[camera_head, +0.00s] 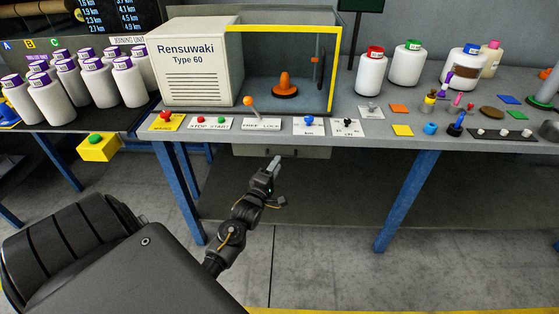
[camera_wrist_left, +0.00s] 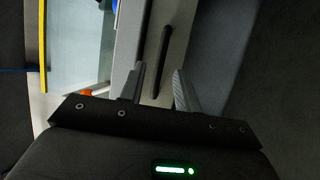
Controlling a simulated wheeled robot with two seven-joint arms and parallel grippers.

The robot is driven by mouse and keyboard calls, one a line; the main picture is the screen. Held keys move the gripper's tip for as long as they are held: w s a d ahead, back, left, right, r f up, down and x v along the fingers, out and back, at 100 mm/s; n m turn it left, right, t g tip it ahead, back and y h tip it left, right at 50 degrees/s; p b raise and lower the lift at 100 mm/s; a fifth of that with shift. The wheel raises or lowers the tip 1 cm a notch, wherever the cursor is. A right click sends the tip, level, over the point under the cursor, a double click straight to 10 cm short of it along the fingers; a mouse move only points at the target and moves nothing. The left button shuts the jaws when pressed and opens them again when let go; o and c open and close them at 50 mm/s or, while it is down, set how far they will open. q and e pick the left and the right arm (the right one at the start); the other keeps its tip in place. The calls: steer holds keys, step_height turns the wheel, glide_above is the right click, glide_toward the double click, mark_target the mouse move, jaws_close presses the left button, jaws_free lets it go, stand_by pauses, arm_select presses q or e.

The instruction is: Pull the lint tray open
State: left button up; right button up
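The lint tray (camera_head: 300,152) is a grey drawer front under the table edge, below the Rensuwaki machine, and looks closed. My left gripper (camera_head: 274,163) is just in front of it in the head view, overlapping its face. In the left wrist view, my left gripper (camera_wrist_left: 158,76) is open, with its two fingers apart. A dark bar handle (camera_wrist_left: 160,50) on a light grey face (camera_wrist_left: 178,40) lies ahead, in line with the gap between the fingers. Whether its near end is between the fingertips, I cannot tell. My right gripper is out of view.
The table edge with its control panel (camera_head: 262,125) runs above the tray. Blue table legs (camera_head: 190,195) and (camera_head: 405,200) stand at either side. White bobbins stand on both sides of the machine (camera_head: 200,65). The floor in front of the tray is clear.

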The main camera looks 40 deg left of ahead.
arm_select(q)
steer(key=x, duration=0.3)
steer(key=shift+w, duration=0.1)
jaws_close()
stand_by(0.4)
